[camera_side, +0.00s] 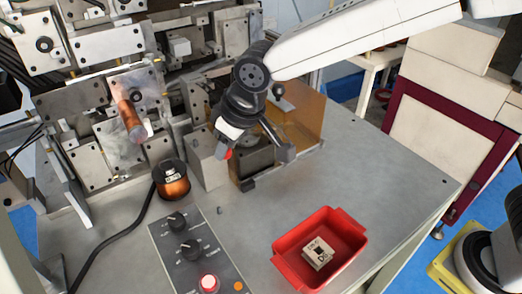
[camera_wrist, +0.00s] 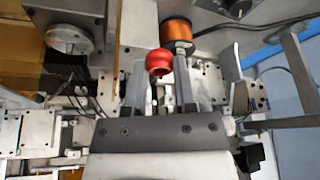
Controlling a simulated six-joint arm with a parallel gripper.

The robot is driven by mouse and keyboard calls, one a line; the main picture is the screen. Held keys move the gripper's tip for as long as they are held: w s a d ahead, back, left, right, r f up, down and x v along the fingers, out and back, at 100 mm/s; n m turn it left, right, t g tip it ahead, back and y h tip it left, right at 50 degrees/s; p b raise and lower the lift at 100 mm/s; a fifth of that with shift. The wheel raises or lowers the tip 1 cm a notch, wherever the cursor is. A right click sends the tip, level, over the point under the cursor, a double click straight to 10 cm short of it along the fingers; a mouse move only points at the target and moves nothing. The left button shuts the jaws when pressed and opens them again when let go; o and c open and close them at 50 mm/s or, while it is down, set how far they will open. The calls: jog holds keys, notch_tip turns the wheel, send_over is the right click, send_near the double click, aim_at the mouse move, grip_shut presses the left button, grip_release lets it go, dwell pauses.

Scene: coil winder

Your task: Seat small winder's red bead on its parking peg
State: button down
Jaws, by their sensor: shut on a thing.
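The red bead (camera_side: 227,155) shows at the lower edge of my gripper (camera_side: 223,147) in the side view, beside the grey block of the winder. In the wrist view the red bead (camera_wrist: 159,61) sits between the ends of the two grey fingers of my gripper (camera_wrist: 161,70), which is shut on it. I cannot pick out the parking peg in either view; my gripper and the bead may cover it.
An orange see-through guard (camera_side: 298,112) stands right of my gripper. A copper wire spool (camera_side: 173,184) stands to its left, with a control panel (camera_side: 190,247) in front. A red tray (camera_side: 347,258) holds a pale block. The table's right side is clear.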

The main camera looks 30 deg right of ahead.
jog(key=n, duration=0.2)
send_over(220, 207)
jog(key=shift+y, duration=0.3)
jog(key=f, duration=0.8)
jog(key=shift+s+f, duration=0.15)
jog(key=shift+s, duration=0.05)
jog(key=shift+f, duration=0.15)
jog(key=shift+f, duration=2.3)
jog(key=shift+f, duration=1.15)
jog(key=shift+c, duration=1.7)
grip_release()
jog(key=shift+d+r, duration=0.1)
jog(key=shift+v, duration=3.8)
